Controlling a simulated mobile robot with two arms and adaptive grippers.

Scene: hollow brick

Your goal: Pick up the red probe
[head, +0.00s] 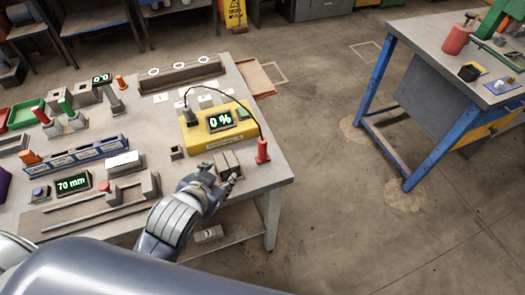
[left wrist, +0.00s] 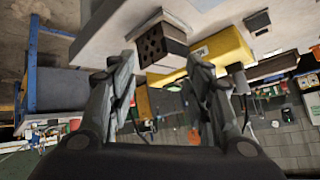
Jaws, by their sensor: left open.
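The red probe (head: 263,150) stands upright near the right edge of the workbench. A black cable arcs from its top to the yellow meter (head: 208,124), whose display reads 0 %. My left gripper (head: 220,174) is open and empty, to the left of the probe and a little nearer the bench's front. It is beside a grey hollow brick (head: 228,159). In the left wrist view the brick's holed face (left wrist: 153,46) shows beyond the open fingers (left wrist: 160,60), with the yellow meter (left wrist: 218,52) to its right. I cannot make out the probe there. My right gripper is not in view.
The workbench (head: 265,177) carries a long slotted fixture (head: 95,212), a 70 mm display (head: 73,184) and a blue rack (head: 75,157) on the left. Clear floor separates it from a blue-legged table (head: 415,135) at the right.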

